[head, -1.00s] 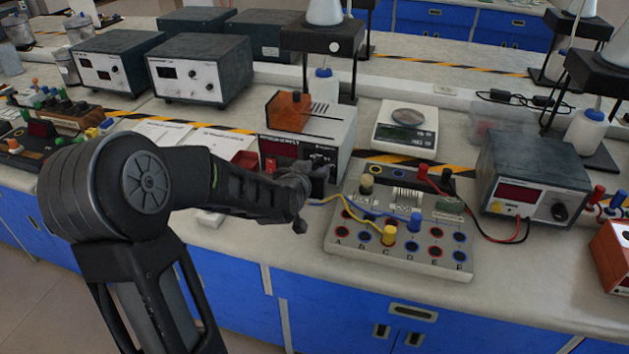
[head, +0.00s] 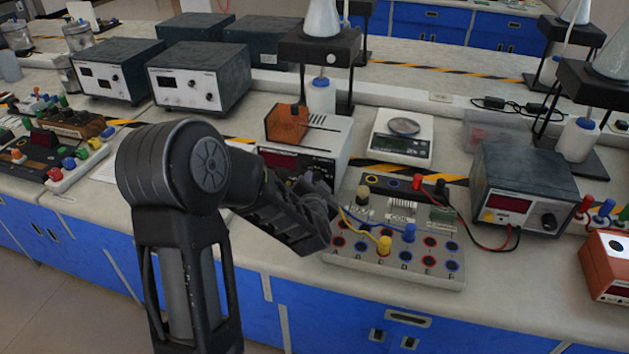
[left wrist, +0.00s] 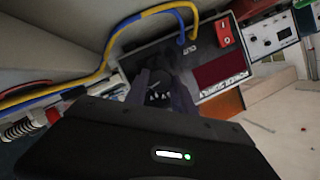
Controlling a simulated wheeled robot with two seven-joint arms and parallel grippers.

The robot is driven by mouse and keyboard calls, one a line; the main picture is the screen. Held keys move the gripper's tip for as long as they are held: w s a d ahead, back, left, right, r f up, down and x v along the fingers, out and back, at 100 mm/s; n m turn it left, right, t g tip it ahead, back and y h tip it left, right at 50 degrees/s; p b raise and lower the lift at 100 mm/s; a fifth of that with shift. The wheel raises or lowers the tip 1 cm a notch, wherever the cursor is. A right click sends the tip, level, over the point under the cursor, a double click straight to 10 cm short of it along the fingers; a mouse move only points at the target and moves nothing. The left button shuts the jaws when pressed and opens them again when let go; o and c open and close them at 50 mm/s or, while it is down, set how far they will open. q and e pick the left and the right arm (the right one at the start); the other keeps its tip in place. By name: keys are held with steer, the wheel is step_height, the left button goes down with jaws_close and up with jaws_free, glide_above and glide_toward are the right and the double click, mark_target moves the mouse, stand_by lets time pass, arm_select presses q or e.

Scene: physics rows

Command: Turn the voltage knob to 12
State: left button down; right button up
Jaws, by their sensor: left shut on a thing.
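The power supply (head: 333,132) is a pale box with an orange part on top and a dark front with a red display. In the left wrist view its front (left wrist: 222,74) shows a "POWER SUPPLY" label. My left gripper (head: 318,186) is at the right side of this front; in the left wrist view its dark fingers (left wrist: 155,88) are shut around the spot of the voltage knob. The knob itself is hidden by the fingers, and I cannot read its setting. A few white dial marks show between the fingers. My right gripper is not in view.
A connection board (head: 395,268) with a yellow plug (head: 384,245) and cables stands close to the right of my gripper. Yellow and blue cables (left wrist: 110,62) run beside the fingers. A scale (head: 402,138) and another meter box (head: 527,190) stand farther right.

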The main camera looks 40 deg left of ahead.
arm_select(q)
steer(key=shift+r, duration=0.1)
stand_by(0.3)
steer(key=c, duration=1.1)
jaws_free()
steer(key=shift+o, duration=0.2)
steer(key=v, duration=0.7)
steer(key=shift+s+d, duration=0.25)
steer(key=shift+s, duration=0.05)
